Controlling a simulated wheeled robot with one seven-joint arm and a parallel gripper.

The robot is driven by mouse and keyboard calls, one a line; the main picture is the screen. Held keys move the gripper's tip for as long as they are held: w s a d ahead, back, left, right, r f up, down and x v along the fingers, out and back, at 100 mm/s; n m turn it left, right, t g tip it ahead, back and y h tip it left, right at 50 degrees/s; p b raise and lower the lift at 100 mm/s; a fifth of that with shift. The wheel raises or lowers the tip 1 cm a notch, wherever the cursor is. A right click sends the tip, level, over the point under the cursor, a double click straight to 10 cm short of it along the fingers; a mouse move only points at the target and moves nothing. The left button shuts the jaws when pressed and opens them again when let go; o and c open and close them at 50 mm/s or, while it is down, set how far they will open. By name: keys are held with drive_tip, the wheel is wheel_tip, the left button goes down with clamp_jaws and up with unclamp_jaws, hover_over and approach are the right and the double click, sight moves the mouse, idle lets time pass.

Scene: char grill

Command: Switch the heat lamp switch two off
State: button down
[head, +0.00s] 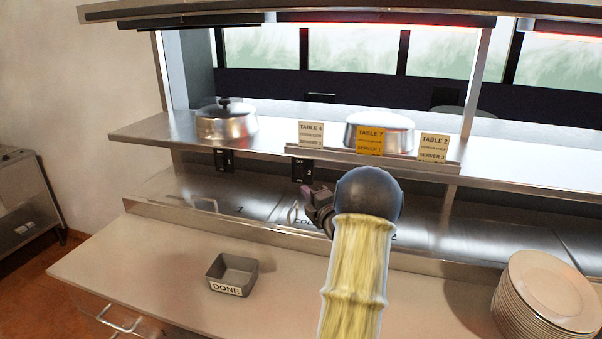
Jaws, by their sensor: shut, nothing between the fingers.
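A black switch box (302,170) hangs under the front edge of the steel shelf, with small white lettering and what looks like a 2. A similar black switch box (224,160) hangs further left. My gripper (309,192) is shut and empty, just below the nearer-to-centre box. I cannot tell whether it touches the box. The lever position is too small to read. The heat lamp (390,18) above the middle of the shelf glows red, while the lamp housing (195,22) at left looks dark.
A grey DONE bin (232,272) and a plate stack (545,290) sit on the counter (130,255). The counter around the bin is clear.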

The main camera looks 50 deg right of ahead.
sight(299, 172)
drive_tip(key=w+d+p, duration=0.1)
drive_tip(key=w+p, duration=0.1)
drive_tip(key=w+d+p, duration=0.1)
drive_tip(key=w+d, duration=0.1)
drive_tip(key=w, duration=0.1)
drive_tip(key=w+d+r+p, duration=0.1)
drive_tip(key=w+d+p, duration=0.1)
drive_tip(key=w, duration=0.1)
drive_tip(key=shift+d+p, duration=0.25)
drive_tip(key=shift+p, duration=0.05)
